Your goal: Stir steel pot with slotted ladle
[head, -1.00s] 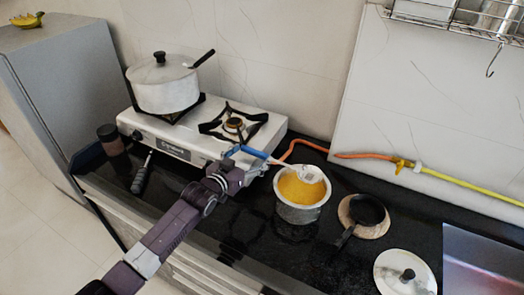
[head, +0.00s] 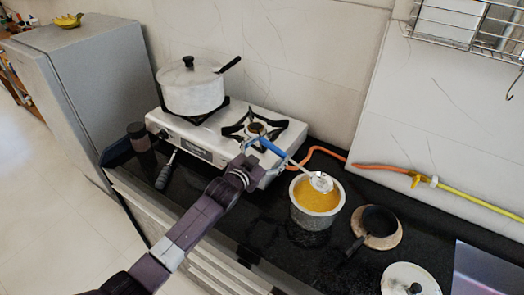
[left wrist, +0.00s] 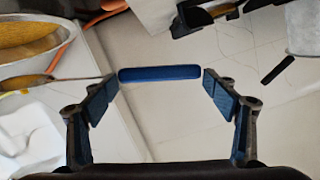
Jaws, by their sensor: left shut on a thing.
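The steel pot (head: 311,222) stands on the dark counter right of the stove, with yellow-orange contents (head: 315,199) inside. The slotted ladle has a blue handle (head: 268,146) and a pale head (head: 321,182), which shows over the back of the pot's opening; I cannot tell whether it touches the contents. My left gripper (head: 250,160) is shut on the blue handle, left of and behind the pot. In the left wrist view the handle (left wrist: 160,73) lies across between the two fingers, and the pot's contents (left wrist: 40,35) show at upper left. My right gripper is not in view.
A white lidded pot (head: 192,90) sits on the gas stove (head: 190,137). An orange hose (head: 308,156) runs behind the steel pot. A small black pan (head: 378,221) and a white lid (head: 398,275) lie to the right. A dark jar (head: 138,137) stands at left.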

